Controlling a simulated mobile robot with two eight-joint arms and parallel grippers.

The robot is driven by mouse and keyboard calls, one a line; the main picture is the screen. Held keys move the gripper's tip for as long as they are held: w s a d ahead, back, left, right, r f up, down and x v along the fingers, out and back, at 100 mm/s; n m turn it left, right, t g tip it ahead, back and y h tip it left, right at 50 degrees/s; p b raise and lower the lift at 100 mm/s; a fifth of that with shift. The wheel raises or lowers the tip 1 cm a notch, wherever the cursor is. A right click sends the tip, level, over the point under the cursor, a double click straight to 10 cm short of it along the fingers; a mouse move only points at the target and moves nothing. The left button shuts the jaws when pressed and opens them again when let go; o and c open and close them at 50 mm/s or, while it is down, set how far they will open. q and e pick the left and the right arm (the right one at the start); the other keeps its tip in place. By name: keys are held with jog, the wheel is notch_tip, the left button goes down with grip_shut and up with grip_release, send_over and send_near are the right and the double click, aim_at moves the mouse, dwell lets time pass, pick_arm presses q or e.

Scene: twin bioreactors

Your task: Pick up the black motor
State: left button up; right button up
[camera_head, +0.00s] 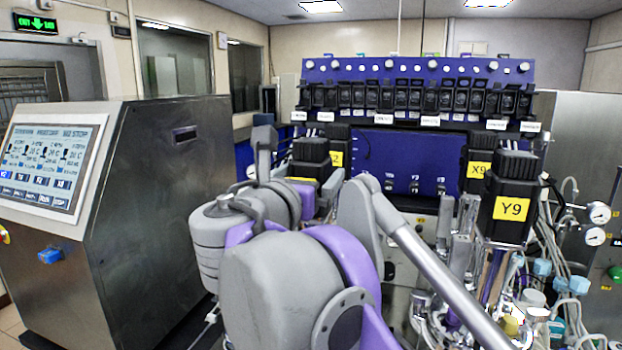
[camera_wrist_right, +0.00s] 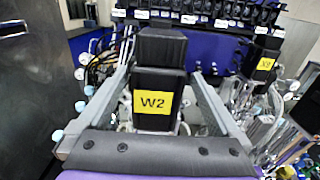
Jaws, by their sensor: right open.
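Several black motors with yellow labels stand in the scene. The one labelled W2 (camera_wrist_right: 158,82) stands upright in the middle of the right wrist view. In the head view I take it to be the near left motor (camera_head: 311,150), its label mostly hidden by my arm. My right gripper (camera_wrist_right: 159,76) is open, with one finger on each side of the W2 motor; I cannot tell whether they touch it. In the head view the right gripper (camera_head: 299,160) is partly hidden behind my grey and purple arm. My left gripper is not in view.
Motors X9 (camera_head: 482,160) and Y9 (camera_head: 511,195) stand at right, among tubes and glassware. Another black motor (camera_head: 338,136) is close behind W2. A blue panel rack (camera_head: 410,158) stands at the back. A steel console (camera_head: 165,200) with a screen fills the left.

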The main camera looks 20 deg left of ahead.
jog(key=w, duration=0.5)
jog(key=shift+w+p, duration=0.1)
jog(key=shift+p, duration=0.2)
jog(key=shift+c, duration=1.1)
grip_shut()
